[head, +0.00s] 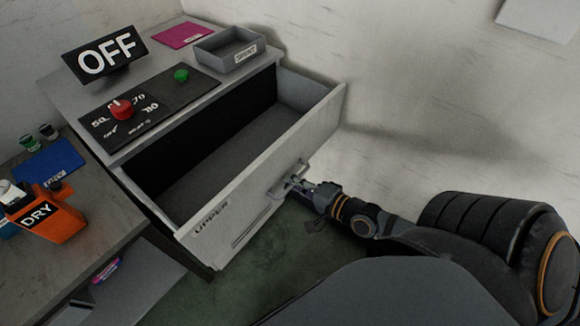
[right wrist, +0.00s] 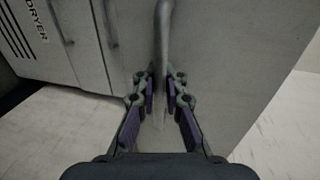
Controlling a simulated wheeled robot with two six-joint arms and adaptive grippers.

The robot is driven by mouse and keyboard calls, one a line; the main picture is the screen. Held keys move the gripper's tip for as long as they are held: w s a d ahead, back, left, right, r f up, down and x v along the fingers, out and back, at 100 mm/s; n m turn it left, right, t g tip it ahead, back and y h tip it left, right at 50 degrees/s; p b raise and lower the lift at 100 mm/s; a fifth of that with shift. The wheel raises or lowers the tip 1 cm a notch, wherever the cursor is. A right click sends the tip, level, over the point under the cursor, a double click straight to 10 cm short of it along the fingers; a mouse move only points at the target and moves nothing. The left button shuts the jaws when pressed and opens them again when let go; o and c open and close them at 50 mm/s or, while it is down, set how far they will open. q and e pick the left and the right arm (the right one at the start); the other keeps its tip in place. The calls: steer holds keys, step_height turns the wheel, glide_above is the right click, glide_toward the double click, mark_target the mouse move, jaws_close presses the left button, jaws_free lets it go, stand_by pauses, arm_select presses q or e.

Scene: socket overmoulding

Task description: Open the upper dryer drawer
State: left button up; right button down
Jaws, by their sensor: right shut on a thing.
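The upper dryer drawer (head: 255,165) is grey, with "UPPER" on its front, and stands pulled out of the dryer cabinet (head: 60,85). Its inside is visible and looks empty. My right gripper (head: 302,186) is at the drawer's bar handle (head: 287,180). In the right wrist view my right gripper (right wrist: 160,82) has its fingers on both sides of the handle (right wrist: 163,35), shut on it. My left gripper does not show in either view.
On the cabinet top are an "OFF" sign (head: 104,52), a panel with a red knob (head: 121,109) and green button (head: 181,75), a grey tray (head: 228,53) and a magenta sheet (head: 183,34). An orange "DRY" container (head: 47,215) stands on the left bench (head: 85,235). Floor is open beyond the drawer's right side.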

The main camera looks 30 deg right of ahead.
steer(key=c, duration=1.7)
jaws_free()
steer(key=shift+r, duration=0.1)
steer(key=p+v, duration=0.7)
steer(key=v, duration=0.5)
